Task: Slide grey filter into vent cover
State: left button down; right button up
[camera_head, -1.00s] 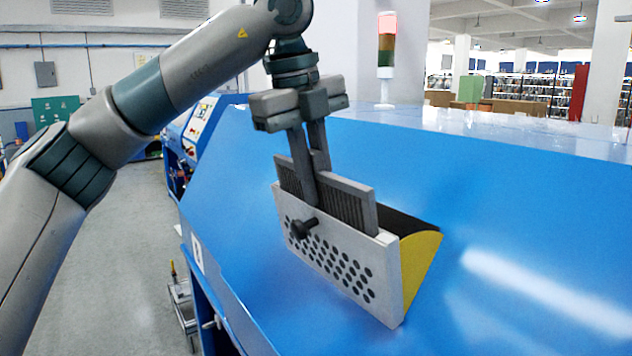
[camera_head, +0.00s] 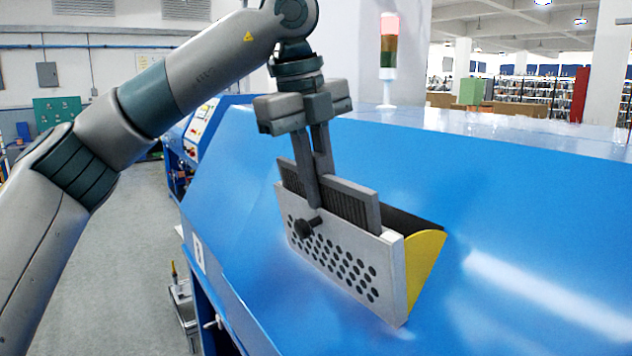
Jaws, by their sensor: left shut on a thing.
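The vent cover (camera_head: 335,262) is a light grey plate with round holes and a dark knob, tilted open from the blue machine, with a yellow side piece (camera_head: 424,268). The grey filter (camera_head: 352,204), a framed panel with dark slats, stands partly inside the cover, behind the perforated plate. Its upper part sticks out above the cover's top edge; its lower part is hidden. My left gripper (camera_head: 318,190) comes from above and is shut on the filter near its middle. My right gripper is not in view.
The blue machine's sloped panel (camera_head: 520,235) surrounds the cover and is clear to the right. A signal light (camera_head: 388,50) stands on top at the back. Open floor (camera_head: 125,255) lies to the left.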

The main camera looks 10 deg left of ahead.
pick_arm(q)
jog(key=shift+d+f+p, duration=0.2)
jog(key=shift+p, duration=0.15)
dwell(0.3)
jog(key=shift+w+d+r, duration=0.1)
jog(key=shift+r, duration=0.1)
jog(key=shift+w+d+r, duration=0.1)
jog(key=shift+d+r, duration=0.05)
jog(key=shift+r, duration=0.15)
jog(key=c, duration=1.7)
grip_release()
jog(key=shift+r, duration=0.2)
